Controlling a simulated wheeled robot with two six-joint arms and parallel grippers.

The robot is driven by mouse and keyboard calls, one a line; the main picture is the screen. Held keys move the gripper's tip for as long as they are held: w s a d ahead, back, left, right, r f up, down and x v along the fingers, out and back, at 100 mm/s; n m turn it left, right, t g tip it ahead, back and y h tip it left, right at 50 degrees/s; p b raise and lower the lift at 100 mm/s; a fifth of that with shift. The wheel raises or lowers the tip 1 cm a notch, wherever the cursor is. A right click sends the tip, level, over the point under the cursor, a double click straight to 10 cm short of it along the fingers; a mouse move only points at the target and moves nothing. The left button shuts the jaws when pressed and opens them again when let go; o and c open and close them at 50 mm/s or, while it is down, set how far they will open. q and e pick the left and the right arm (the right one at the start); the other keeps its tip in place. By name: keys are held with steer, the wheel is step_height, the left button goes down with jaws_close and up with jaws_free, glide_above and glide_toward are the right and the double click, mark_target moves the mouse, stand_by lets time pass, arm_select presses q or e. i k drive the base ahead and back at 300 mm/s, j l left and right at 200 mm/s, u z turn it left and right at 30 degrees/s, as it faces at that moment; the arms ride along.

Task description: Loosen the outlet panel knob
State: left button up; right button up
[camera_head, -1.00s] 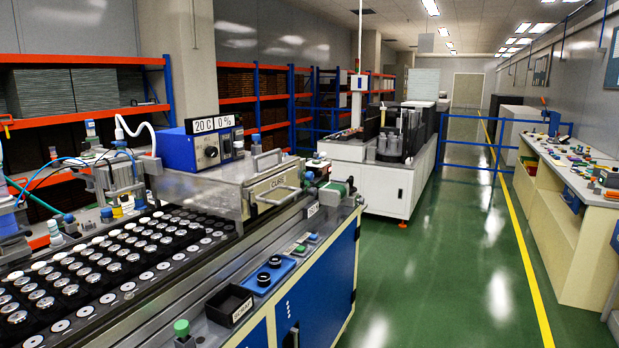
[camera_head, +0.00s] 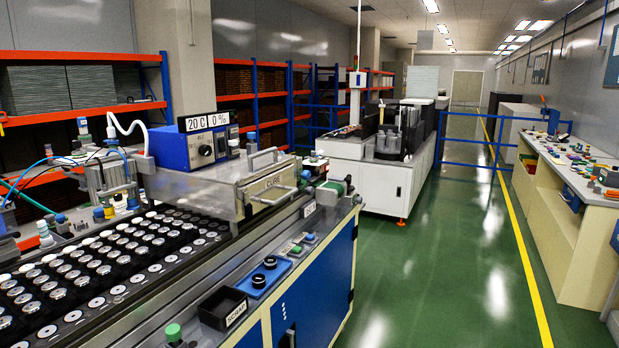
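No part clearly marks itself as the outlet panel. One round black knob (camera_head: 206,150) sits on the front of a blue control box (camera_head: 170,150), below a display reading 20 C and 0 %. Two more round black knobs, a far one (camera_head: 270,262) and a near one (camera_head: 258,280), stand on a small blue panel (camera_head: 279,275) on the conveyor's right edge. I cannot tell which knob is the outlet panel's, nor how tight any is. Neither of my grippers is in view.
A conveyor (camera_head: 200,274) carries rows of round speaker parts toward a metal cover marked CURE (camera_head: 225,184). A black SCRAP tray (camera_head: 222,308) and a green button (camera_head: 173,332) lie along its near edge. The green floor (camera_head: 430,285) on the right is clear, with a workbench (camera_head: 575,170) beyond.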

mark_target(306, 175)
steer(key=i+l+z, duration=0.15)
steer(key=i+l, duration=0.75)
steer(key=l, duration=0.15)
